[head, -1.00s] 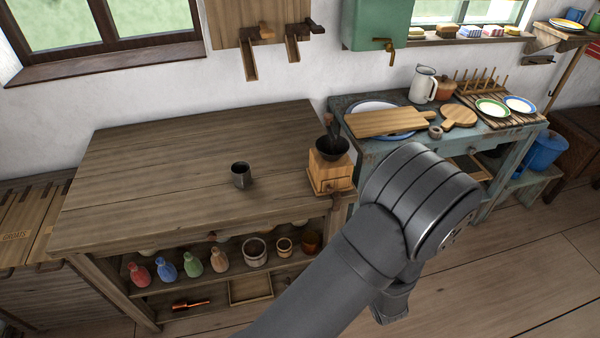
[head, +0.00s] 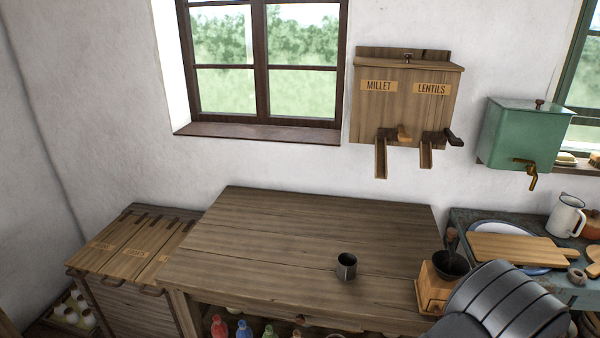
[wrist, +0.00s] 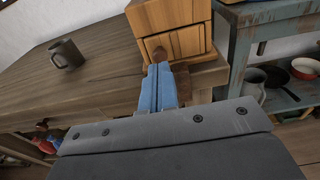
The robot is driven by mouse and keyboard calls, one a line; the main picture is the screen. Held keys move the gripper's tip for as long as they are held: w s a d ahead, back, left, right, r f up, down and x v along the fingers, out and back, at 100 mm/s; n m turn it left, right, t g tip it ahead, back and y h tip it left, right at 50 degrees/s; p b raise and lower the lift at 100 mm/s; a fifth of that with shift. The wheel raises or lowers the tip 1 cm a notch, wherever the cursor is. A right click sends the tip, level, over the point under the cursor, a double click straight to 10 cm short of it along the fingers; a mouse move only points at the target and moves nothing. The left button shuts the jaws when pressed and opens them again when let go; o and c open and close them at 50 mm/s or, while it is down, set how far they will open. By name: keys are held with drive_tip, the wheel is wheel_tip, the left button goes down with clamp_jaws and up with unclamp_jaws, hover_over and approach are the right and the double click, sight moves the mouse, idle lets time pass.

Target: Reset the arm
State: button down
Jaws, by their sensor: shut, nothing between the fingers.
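My gripper (wrist: 162,84) shows in the wrist view with its blue fingers together and nothing between them. It points toward the front of the wooden grinder box (wrist: 172,30); I cannot tell whether it touches the box. In the head view only a dark grey part of my arm shows at the bottom right, and the gripper is not visible there. The grinder (head: 436,284), with a dark bowl on top, stands at the right end of the wooden table (head: 290,235). A dark mug (head: 346,266) stands upright on the table, left of the grinder.
A millet and lentils dispenser (head: 407,100) and a green tank (head: 522,135) hang on the wall. A blue side table (head: 480,222) holds a cutting board (head: 515,249) and a white pitcher (head: 566,216). Lidded bins (head: 130,250) stand at the left. Most of the tabletop is clear.

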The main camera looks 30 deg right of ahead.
drive_tip(key=shift+x, duration=1.4)
drive_tip(key=c, duration=2.2)
unclamp_jaws()
drive_tip(key=shift+r, duration=0.1)
